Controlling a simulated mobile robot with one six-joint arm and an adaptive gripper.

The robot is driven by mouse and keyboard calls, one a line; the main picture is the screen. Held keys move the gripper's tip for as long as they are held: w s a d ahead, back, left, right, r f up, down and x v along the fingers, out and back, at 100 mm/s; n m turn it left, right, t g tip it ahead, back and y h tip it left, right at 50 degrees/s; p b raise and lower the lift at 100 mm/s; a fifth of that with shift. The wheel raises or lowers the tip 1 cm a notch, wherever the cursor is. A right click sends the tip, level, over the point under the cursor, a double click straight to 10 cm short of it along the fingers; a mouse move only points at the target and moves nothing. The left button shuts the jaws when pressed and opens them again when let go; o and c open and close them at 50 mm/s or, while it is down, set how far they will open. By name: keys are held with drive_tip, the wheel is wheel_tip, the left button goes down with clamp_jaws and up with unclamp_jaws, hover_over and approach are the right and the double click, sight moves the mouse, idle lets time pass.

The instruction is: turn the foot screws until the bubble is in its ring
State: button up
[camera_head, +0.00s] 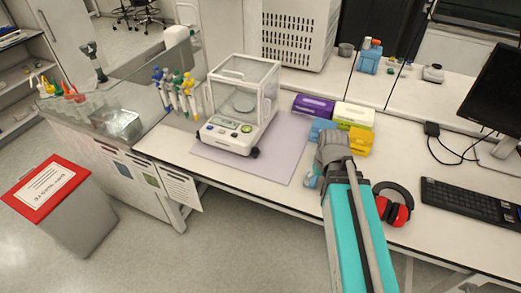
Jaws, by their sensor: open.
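A white laboratory balance (226,136) with a clear glass draft shield (245,88) stands on a pale lilac mat. A round pan shows inside the shield.
Purple, green-white, blue and yellow boxes (354,115) stand behind my wrist. Red ear defenders (394,204) and a keyboard (470,203) lie to the right. Pipettes (180,95) stand left of the balance. The mat (286,150) is bare right of the balance.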

drive_tip(key=w+a+f+n+t+y+b, duration=0.1)
drive_tip(key=w+a+n+y, duration=0.15)
drive_tip(key=w, duration=0.35)
drive_tip(key=w+a+n+t+y+b, duration=0.1)
drive_tip(key=w+a+n+y+b, duration=0.1)
drive_tip(key=w+a+n, duration=0.25)
drive_tip(key=n+t+y+b, duration=0.1)
drive_tip(key=n+y+b, duration=0.15)
drive_tip(key=n, duration=0.25)
approach(257, 149)
drive_tip(key=f+v, duration=0.1)
drive_tip(key=v, duration=0.4)
drive_tip(key=shift+s+d+r+p, duration=0.1)
drive_tip(key=shift+s+d+p, duration=0.05)
drive_tip(key=shift+p, duration=0.2)
drive_tip(key=b+x, duration=0.9)
drive_tip(key=x, duration=0.5)
drive_tip(key=shift+r+b, duration=0.25)
drive_tip(key=shift+b, duration=0.15)
